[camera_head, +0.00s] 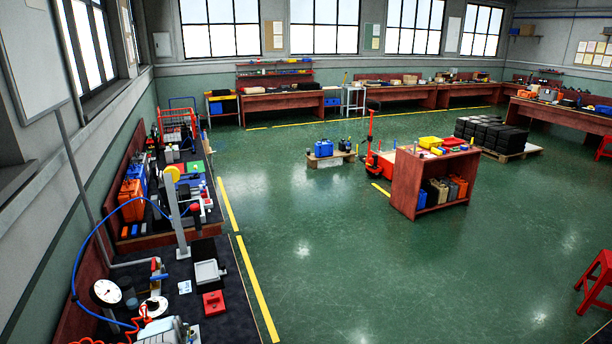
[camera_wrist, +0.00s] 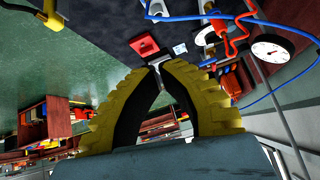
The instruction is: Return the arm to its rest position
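My gripper (camera_wrist: 154,66) shows in the wrist view, with two yellow-backed, black-faced fingers. The fingertips come together at the top and look shut, with nothing visible between them. The gap lower down between the fingers is empty, and the view through it shows distant benches and floor. The wrist view is tilted, with the workbench at the top.
A dark-topped workbench (camera_head: 218,331) at lower left holds a gauge (camera_head: 106,291), a red block (camera_head: 214,303) and a grey tray (camera_head: 209,272). The gauge also shows in the wrist view (camera_wrist: 272,48). A red cabinet (camera_head: 406,184) stands mid-room. Green floor (camera_head: 330,255) is clear.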

